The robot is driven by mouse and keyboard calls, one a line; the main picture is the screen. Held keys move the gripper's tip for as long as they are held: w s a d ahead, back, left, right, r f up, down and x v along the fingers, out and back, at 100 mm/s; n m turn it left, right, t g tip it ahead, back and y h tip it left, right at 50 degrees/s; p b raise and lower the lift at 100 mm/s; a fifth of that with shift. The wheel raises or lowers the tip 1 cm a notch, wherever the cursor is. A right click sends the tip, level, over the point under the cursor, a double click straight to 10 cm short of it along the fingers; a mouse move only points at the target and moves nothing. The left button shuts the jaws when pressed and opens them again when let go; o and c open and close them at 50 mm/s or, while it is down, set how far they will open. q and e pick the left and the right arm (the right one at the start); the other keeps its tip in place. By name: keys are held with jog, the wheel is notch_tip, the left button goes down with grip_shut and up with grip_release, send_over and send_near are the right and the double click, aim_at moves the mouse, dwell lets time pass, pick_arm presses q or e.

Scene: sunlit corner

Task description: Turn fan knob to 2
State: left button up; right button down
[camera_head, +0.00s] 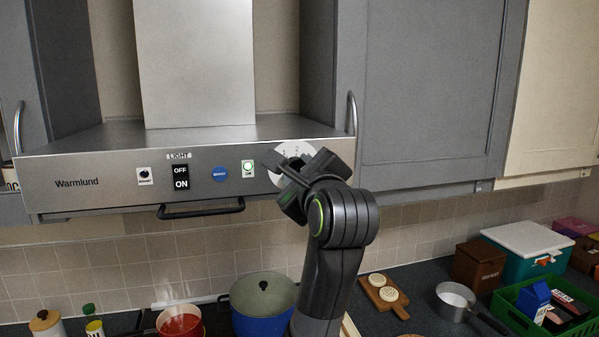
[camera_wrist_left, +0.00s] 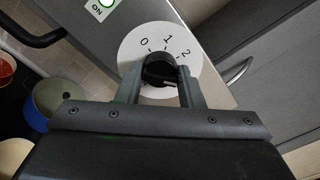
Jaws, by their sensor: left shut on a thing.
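The black fan knob (camera_wrist_left: 158,69) sits in the middle of a round white dial (camera_wrist_left: 133,46) marked 0, 1 and 2, on the right end of the range hood front. The dial also shows in the head view (camera_head: 293,149), partly hidden by my gripper. My left gripper (camera_head: 280,172) is at the dial, with one finger on each side of the knob, shut on it; it also shows in the left wrist view (camera_wrist_left: 160,77). I cannot tell exactly which mark the knob points to. My right gripper is not in view.
The steel hood (camera_head: 100,165) carries a small knob, light switch, blue button and green-lit button, with a black handle bar (camera_head: 200,209) below. A grey cabinet (camera_head: 430,100) with a vertical handle is close on the right. A blue pot (camera_head: 262,310) and red pot (camera_head: 180,324) stand below.

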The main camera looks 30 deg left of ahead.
pick_arm(q)
jog(key=shift+n, duration=0.3)
jog(key=shift+n+b, duration=2.1)
jog(key=shift+n, duration=1.9)
jog(key=o, duration=1)
jog(key=shift+c, duration=0.2)
